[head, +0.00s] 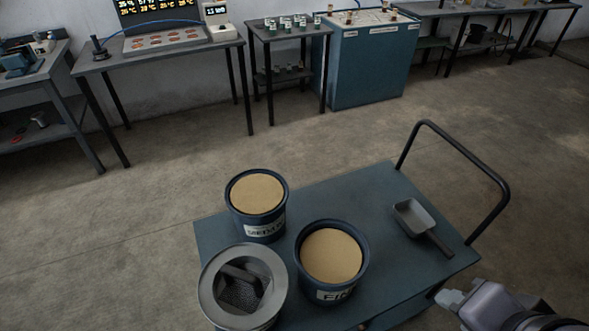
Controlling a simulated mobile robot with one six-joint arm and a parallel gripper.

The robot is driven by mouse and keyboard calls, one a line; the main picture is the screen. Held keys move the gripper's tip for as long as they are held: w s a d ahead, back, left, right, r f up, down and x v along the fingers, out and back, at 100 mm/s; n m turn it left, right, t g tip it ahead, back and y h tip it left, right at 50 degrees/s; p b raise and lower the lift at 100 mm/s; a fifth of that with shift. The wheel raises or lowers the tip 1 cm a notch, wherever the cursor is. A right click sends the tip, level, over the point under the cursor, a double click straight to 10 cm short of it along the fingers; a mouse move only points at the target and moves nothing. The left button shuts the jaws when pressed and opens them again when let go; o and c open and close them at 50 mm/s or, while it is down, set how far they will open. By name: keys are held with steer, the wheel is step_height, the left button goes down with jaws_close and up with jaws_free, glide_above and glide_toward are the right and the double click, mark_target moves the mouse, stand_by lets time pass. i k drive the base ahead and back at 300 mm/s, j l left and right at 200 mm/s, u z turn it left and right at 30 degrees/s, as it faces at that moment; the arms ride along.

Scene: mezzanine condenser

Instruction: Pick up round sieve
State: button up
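The round sieve (209,287) appears as a wide grey ring at the lower left of the trolley top in the head view. It sits on top of a dark bucket at the trolley's near left corner. Dark mesh and a dark bar show inside the ring; I cannot tell whether the bar is part of it. The bucket under it is mostly hidden and cut off by the bottom edge. My gripper (450,300) seems to be the pale grey end at the lower right, well apart from the sieve and empty-looking. Its fingers are not clear enough to show their opening.
Two dark blue buckets of tan powder, one behind (257,192) and one to the right (332,256), stand close to the sieve. A grey scoop (415,219) lies on the trolley (375,190) near its black handle (470,160). Open floor separates it from wall benches.

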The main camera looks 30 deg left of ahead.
mark_target(244, 286)
steer(key=u, duration=2.1)
steer(key=i+j+z, duration=0.2)
steer(key=j+z, duration=0.15)
steer(key=j, duration=0.2)
steer(key=i+j+z, duration=0.1)
steer(key=j+z, duration=0.25)
steer(key=j, duration=0.2)
steer(key=j+z, duration=0.35)
steer(key=j, duration=0.25)
